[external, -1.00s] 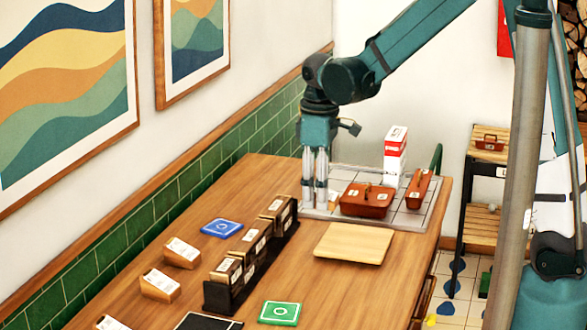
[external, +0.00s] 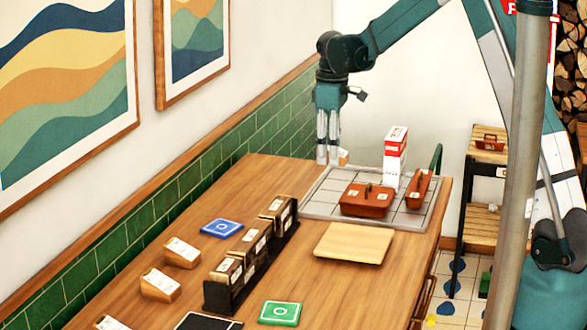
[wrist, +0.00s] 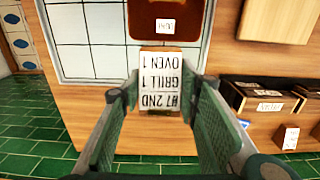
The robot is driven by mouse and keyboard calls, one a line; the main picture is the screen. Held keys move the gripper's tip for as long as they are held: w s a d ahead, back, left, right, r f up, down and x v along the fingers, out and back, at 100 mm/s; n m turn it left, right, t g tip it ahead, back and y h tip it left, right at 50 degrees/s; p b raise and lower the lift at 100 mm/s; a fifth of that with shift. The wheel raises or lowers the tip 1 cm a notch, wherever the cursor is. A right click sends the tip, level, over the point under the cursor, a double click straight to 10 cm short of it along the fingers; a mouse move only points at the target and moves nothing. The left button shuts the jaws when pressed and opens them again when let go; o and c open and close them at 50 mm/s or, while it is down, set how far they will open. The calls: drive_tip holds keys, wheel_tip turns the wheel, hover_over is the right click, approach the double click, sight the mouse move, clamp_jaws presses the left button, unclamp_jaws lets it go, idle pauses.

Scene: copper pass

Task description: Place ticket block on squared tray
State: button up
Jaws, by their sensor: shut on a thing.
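The ticket block (wrist: 160,95), a wooden block with a white label reading "#7 2ND GRILL 1 OVEN 1" upside down, sits between my fingers in the wrist view. My gripper (external: 328,160) is shut on it. In the external view only a bit of the block (external: 344,157) shows beside the fingertips; the rest is hidden. The squared tray (external: 322,205) is a pale, gridded tray at the far end of the table. My gripper is raised above its far left part. The tray also shows in the wrist view (wrist: 98,60), beyond the block.
On the tray stand a red-brown box (external: 366,201), a narrower one (external: 418,190) and a red-and-white stack (external: 395,155). A wooden board (external: 353,244) lies in front. A black rack (external: 215,297) of blocks and loose ticket blocks (external: 160,285) are nearer. The tray's left front squares are clear.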

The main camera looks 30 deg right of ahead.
drive_tip(key=w+d+f, duration=0.1)
drive_tip(key=w+d, duration=0.7)
drive_tip(key=d, duration=0.3)
drive_tip(key=shift+d+f+p, duration=0.25)
drive_tip(key=shift+f+p, duration=0.1)
drive_tip(key=shift+f, duration=0.1)
drive_tip(key=shift+f, duration=3.05)
drive_tip(key=shift+f, duration=0.15)
drive_tip(key=shift+f, duration=1.75)
drive_tip(key=shift+f, duration=0.15)
drive_tip(key=o, duration=0.9)
